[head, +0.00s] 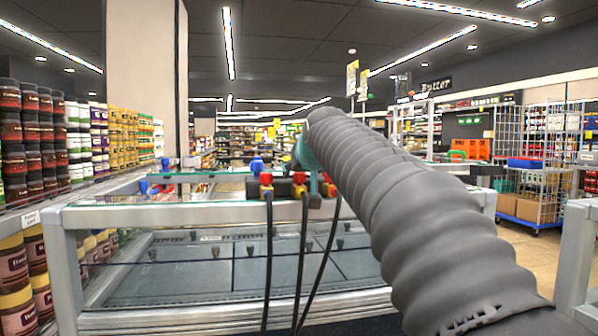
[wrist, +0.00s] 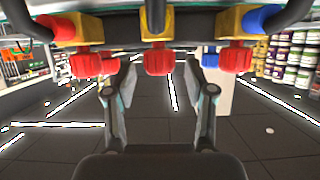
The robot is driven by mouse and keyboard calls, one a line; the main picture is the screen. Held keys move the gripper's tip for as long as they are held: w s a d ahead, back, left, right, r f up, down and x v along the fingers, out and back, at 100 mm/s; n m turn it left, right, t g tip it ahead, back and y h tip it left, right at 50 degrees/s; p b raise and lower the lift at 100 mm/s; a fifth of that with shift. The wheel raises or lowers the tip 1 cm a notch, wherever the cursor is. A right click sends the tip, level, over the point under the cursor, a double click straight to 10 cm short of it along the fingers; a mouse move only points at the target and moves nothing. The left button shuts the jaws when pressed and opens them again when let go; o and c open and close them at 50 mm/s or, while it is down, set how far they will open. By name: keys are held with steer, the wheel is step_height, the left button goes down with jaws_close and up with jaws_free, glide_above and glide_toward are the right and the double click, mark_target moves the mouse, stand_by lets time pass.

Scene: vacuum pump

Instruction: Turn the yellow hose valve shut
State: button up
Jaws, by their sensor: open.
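A row of valves with yellow bodies and coloured knobs is mounted on a dark manifold (head: 283,188) at the glass-topped cabinet in the head view. Black hoses (head: 268,260) hang from it. In the wrist view, which looks upside down, the middle yellow valve body (wrist: 155,22) carries a red knob (wrist: 158,62). Another yellow body (wrist: 85,28) with red knobs is on the left, and a third (wrist: 232,20) with a red knob and a blue knob (wrist: 210,58) on the right. My gripper (wrist: 160,74) is open, its fingers either side of the middle red knob. Contact cannot be told.
The glass-topped cabinet (head: 75,218) with a pale metal frame lies below the manifold. Shelves of jars (head: 35,130) stand at the left. A wire cart (head: 535,185) with boxes stands at the right, with bare floor near it. My grey arm hides part of the manifold.

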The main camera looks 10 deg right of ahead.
steer(key=shift+w+f, duration=0.15)
steer(key=shift+w, duration=0.25)
jaws_close()
